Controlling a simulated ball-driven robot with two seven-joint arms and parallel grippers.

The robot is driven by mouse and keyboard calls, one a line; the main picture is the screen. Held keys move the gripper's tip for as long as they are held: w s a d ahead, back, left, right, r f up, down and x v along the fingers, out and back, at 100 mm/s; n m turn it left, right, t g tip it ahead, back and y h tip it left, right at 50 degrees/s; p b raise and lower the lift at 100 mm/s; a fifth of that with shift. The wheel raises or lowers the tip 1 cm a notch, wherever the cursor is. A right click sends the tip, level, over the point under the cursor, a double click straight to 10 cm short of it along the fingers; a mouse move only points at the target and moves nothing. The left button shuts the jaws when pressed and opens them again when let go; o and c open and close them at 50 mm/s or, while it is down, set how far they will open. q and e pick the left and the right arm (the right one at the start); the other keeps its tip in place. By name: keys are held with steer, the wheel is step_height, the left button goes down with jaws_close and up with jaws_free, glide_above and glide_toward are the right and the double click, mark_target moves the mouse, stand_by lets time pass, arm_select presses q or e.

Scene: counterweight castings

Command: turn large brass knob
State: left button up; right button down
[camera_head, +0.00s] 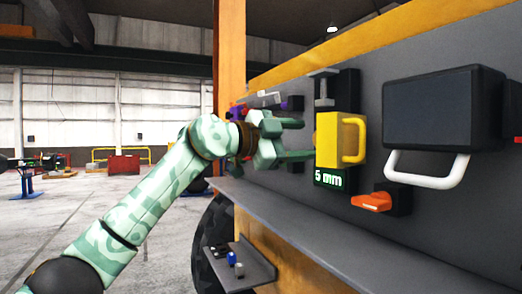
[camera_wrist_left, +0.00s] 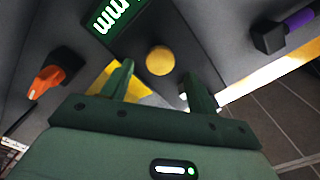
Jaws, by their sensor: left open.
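The large brass knob (camera_wrist_left: 160,60) shows in the left wrist view as a round yellow-gold cap on the grey panel. My left gripper (camera_wrist_left: 158,72) is open, with one green finger to each side of the knob in that view. Whether the fingers touch it I cannot tell. In the head view my left gripper (camera_head: 306,139) reaches along the panel just left of the yellow block, and the knob cannot be made out there. My right gripper is not in view.
The yellow handled block (camera_head: 328,139) sits above a "5 mm" label (camera_head: 330,180). An orange knob (camera_head: 372,202), a dark box (camera_head: 440,108) with a white handle (camera_head: 428,180), and a purple-ended part (camera_wrist_left: 298,22) stick out nearby. A grey ledge (camera_head: 300,225) runs below.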

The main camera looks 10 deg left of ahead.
arm_select(q)
steer(key=b+v, duration=0.3)
steer(key=v, duration=0.9)
steer(key=shift+w, duration=0.1)
